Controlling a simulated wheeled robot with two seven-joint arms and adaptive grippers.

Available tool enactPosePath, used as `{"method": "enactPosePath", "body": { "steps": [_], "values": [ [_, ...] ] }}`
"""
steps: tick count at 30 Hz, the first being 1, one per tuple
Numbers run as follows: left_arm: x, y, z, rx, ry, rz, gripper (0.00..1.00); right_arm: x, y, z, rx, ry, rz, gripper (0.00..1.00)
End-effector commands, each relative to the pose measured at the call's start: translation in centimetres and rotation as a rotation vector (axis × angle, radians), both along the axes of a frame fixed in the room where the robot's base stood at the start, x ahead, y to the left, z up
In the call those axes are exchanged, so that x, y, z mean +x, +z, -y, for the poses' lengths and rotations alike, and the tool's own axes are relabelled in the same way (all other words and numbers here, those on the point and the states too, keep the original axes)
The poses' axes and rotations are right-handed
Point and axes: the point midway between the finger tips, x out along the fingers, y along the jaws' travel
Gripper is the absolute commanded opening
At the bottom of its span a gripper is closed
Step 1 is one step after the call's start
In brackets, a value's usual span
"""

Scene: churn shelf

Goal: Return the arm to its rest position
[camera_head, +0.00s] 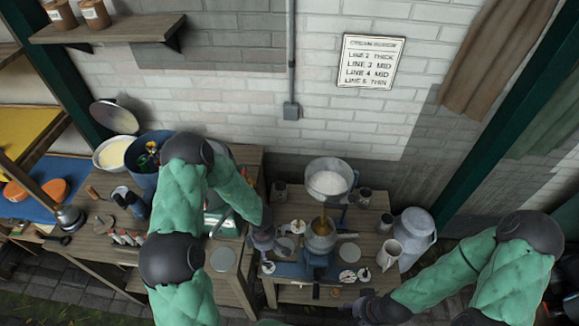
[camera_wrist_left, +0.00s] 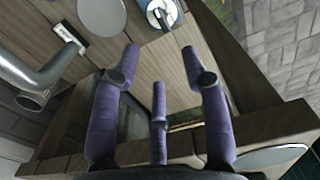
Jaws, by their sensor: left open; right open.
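My left arm, in green sleeves with dark joints, comes in from the left in the head view. Its gripper (camera_head: 264,240) hangs over the gap between the left table and the small right table. In the left wrist view the purple fingers of this gripper (camera_wrist_left: 160,75) are spread open with nothing between them. A wooden table edge lies behind them. My right gripper (camera_head: 372,308) is low in the head view, in front of the small table, and is small and dark there. No object shows in it.
A blue bucket (camera_head: 143,160) and a cream bowl (camera_head: 112,154) are at the left. A shelf (camera_head: 140,29) is above.

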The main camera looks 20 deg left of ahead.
Motion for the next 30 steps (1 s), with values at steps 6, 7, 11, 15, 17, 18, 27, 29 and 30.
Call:
{"method": "enactPosePath", "body": {
  "steps": [6, 7, 11, 15, 17, 18, 27, 29, 30],
  "values": [
    [-0.1, -0.2, 0.1, 0.001, -0.016, 0.0, 0.45, 0.0, -0.1, 0.0, 0.0, 0.0, 0.0, 0.46],
    [-0.3, -0.4, 0.1, 0.002, -0.031, 0.001, 0.45, 0.0, -0.2, 0.0, 0.0, 0.0, 0.0, 0.46],
    [-1.1, -1.6, 0.6, 0.011, -0.161, 0.007, 0.45, 0.0, -1.1, 0.0, 0.0, 0.0, 0.0, 0.46],
    [-2.3, -3.3, 1.8, 0.014, -0.39, 0.028, 0.45, 0.0, -2.5, 0.0, 0.0, 0.0, 0.0, 0.46],
    [-2.8, -4.0, 2.4, 0.009, -0.495, 0.04, 0.45, 0.0, -3.0, 0.0, 0.0, 0.0, 0.0, 0.46],
    [-3.2, -4.4, 2.9, 0.005, -0.563, 0.05, 0.45, 0.0, -3.4, 0.0, 0.0, 0.0, 0.0, 0.46],
    [-6.5, -7.1, 7.7, -0.074, -1.069, 0.144, 0.45, 0.0, -6.0, 0.0, 0.0, 0.0, 0.0, 0.46],
    [-7.4, -7.4, 8.8, -0.1, -1.166, 0.168, 0.45, 0.0, -6.5, 0.0, 0.0, 0.0, 0.0, 0.46],
    [-8.0, -7.6, 9.6, -0.118, -1.229, 0.185, 0.45, 0.0, -6.8, 0.0, 0.0, 0.0, 0.0, 0.46]
  ]
}}
